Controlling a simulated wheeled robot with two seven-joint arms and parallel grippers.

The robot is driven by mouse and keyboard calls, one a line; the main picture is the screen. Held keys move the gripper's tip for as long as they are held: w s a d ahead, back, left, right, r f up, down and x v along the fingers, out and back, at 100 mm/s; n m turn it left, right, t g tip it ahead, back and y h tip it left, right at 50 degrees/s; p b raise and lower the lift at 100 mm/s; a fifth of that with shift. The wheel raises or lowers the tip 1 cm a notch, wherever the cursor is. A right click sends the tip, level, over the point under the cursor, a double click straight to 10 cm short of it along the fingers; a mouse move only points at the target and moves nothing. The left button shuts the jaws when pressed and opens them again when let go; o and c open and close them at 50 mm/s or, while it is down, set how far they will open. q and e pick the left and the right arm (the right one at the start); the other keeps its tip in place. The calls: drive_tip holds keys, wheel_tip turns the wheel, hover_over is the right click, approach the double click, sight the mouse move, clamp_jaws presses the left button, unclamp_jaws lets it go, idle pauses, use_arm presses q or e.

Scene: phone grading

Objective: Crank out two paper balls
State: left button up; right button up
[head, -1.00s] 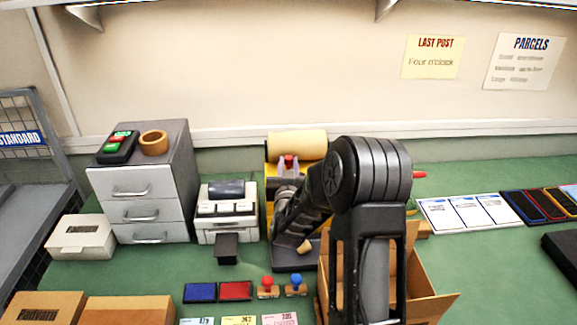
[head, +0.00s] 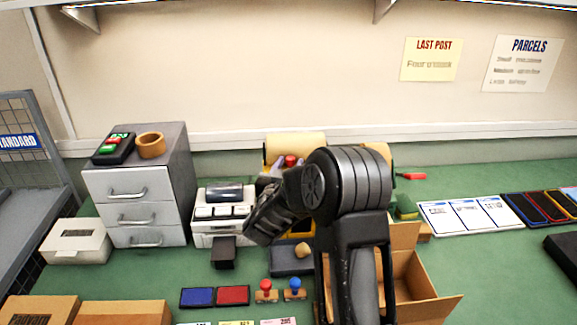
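A yellow machine (head: 300,234) with a cream paper roll (head: 296,144) stands at the back middle, mostly hidden by my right arm. A red knob (head: 290,160) shows just in front of the roll. My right gripper (head: 279,166) is at this knob, its pale fingertips beside it. The hand and arm hide most of the fingers, so I cannot tell whether they are shut on the knob. A small tan rounded thing (head: 303,250) sits on a dark slab (head: 290,263) in front of the machine. No paper ball is clearly seen. My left gripper is out of view.
An open cardboard box (head: 425,290) stands right of my arm. A white printer-like device (head: 222,222) and a grey drawer cabinet (head: 140,190) stand to the left. Ink pads (head: 234,296) and stamps (head: 295,288) lie in front. Cards (head: 470,213) lie on the right.

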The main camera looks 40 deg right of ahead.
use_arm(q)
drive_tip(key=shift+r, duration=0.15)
use_arm(e)
drive_tip(key=shift+w+a+t, duration=0.1)
drive_tip(key=shift+a+t, duration=0.05)
drive_tip(key=shift+t, duration=0.15)
